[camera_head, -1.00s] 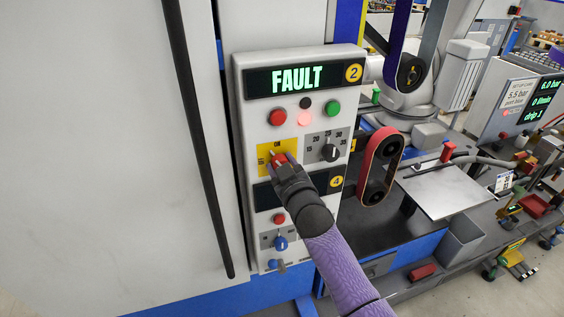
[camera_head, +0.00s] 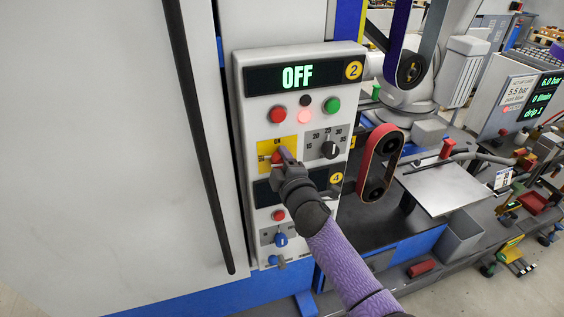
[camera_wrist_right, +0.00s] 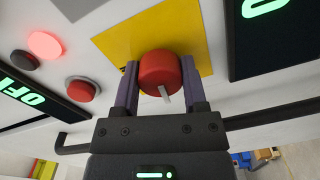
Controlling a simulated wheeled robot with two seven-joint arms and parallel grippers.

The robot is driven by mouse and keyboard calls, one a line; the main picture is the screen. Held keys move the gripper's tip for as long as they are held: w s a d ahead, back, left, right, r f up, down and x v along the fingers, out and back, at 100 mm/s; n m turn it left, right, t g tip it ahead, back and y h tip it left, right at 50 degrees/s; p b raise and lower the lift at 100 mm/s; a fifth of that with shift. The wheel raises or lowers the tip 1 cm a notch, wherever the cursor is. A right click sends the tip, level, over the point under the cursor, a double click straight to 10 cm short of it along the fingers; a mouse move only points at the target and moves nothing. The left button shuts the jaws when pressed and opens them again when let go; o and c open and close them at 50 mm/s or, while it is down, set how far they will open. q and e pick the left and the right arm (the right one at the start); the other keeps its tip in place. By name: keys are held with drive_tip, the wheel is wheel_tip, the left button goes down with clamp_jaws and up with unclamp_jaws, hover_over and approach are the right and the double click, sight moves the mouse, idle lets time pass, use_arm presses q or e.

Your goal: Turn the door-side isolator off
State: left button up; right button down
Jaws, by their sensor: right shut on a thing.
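The red isolator knob (camera_head: 267,154) sits on a yellow plate (camera_head: 264,144) on the light grey control panel beside the large pale door. My right gripper (camera_head: 282,157) is at this knob and partly hides it. In the right wrist view the red knob (camera_wrist_right: 160,70) with its pale pointer lies between the two fingers of my right gripper (camera_wrist_right: 160,84), which are shut on it. The display (camera_head: 298,77) above, next to a yellow "2" label, reads OFF in green. My left gripper is not in view.
A red button (camera_head: 278,115), a lit pink lamp (camera_head: 305,117) and a green button (camera_head: 331,105) sit above. A blue knob (camera_head: 281,240) is lower. A long black door handle (camera_head: 200,140) stands left.

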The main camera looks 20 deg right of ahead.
drive_tip(key=shift+n, duration=0.6)
drive_tip(key=shift+c, duration=0.7)
unclamp_jaws()
drive_tip(key=shift+s, duration=0.1)
drive_tip(key=s+p, duration=0.1)
drive_tip(key=s, duration=0.8)
drive_tip(key=shift+s+d, duration=0.15)
drive_tip(key=shift+s, duration=0.25)
drive_tip(key=shift+r, duration=0.1)
